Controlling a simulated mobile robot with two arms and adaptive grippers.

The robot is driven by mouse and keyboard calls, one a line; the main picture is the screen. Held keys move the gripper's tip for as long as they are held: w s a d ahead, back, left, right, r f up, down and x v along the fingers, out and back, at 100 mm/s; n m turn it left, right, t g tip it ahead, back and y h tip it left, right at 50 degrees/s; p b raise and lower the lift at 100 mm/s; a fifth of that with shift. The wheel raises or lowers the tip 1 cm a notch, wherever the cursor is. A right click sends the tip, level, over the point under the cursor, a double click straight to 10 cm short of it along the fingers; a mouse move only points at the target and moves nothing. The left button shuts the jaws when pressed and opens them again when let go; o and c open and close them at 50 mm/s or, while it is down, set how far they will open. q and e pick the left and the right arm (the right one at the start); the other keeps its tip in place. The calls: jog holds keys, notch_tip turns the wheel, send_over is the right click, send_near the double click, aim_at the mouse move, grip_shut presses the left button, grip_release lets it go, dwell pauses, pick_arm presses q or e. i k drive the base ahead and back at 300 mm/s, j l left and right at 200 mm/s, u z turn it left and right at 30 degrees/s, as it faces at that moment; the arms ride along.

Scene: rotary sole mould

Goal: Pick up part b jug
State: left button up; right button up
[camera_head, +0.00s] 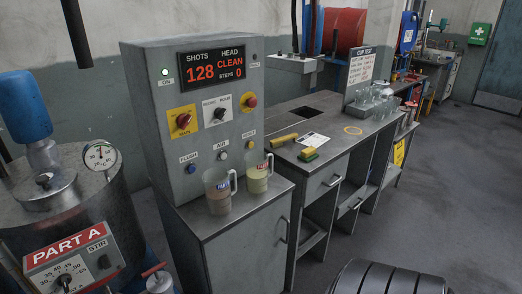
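Two clear jugs with handles stand upright side by side on the grey cabinet top (240,212), in front of the control panel. The left jug (217,201) holds a pale, beige content. Each has a small coloured label, too small to read surely, so I cannot tell which is part B. Neither of my grippers is in view.
The control panel (212,130) rises behind the jugs. A metal tank (85,205) with a dial and a PART A box (72,262) stands at left. A bench with a yellow-handled tool (308,154) and glassware (375,102) stretches right. The floor at right (440,180) is clear.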

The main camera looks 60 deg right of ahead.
aim_at(217, 187)
jog(key=z, duration=1.4)
jog(key=u, duration=1.9)
jog(key=z, duration=1.9)
jog(key=i+l, duration=0.1)
jog(key=l, duration=0.2)
jog(key=i+l+u, duration=0.1)
jog(key=l, duration=0.2)
jog(key=i+l, duration=0.15)
jog(key=l, duration=0.15)
